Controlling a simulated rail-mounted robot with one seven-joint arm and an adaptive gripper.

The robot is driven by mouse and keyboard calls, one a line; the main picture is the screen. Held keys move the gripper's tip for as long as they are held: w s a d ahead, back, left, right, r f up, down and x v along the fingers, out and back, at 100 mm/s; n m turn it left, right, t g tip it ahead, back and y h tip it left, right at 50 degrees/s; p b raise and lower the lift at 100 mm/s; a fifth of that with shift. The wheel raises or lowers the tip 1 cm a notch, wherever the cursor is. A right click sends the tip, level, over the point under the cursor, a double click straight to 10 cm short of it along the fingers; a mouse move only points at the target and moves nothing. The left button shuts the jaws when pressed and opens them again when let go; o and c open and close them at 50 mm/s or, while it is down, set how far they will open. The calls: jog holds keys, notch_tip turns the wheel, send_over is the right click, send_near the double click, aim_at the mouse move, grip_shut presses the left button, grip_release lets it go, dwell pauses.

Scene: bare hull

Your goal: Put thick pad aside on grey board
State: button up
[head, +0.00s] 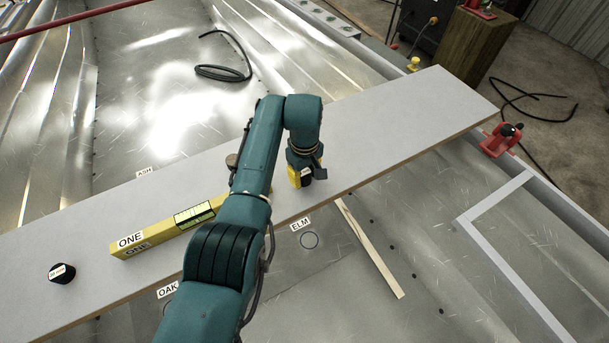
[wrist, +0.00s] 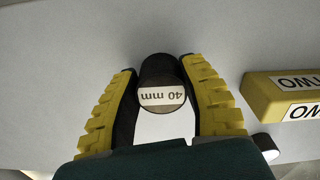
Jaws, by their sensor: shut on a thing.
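My gripper (head: 303,178) is over the near edge area of the long grey board (head: 400,120), right of the middle. In the wrist view its yellow-padded fingers (wrist: 165,115) are shut on a dark round pad (wrist: 160,72) with a label reading "40 mm". The pad is mostly hidden by the gripper in the head view. I cannot tell whether its underside touches the board. Another black pad (head: 62,273) with a small white label stands on the board's left part.
A yellow bar marked ONE (head: 130,242) lies on the board, partly behind my arm. The wrist view shows a yellow block marked TWO (wrist: 290,95) and a small dark piece (wrist: 265,146). A wooden strip (head: 370,248) lies below the board. The board's right end is clear.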

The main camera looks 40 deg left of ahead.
aim_at(305, 173)
jog(key=o, duration=1.1)
notch_tip(305, 173, up, 12)
jog(key=p, duration=0.6)
jog(key=shift+r, duration=0.15)
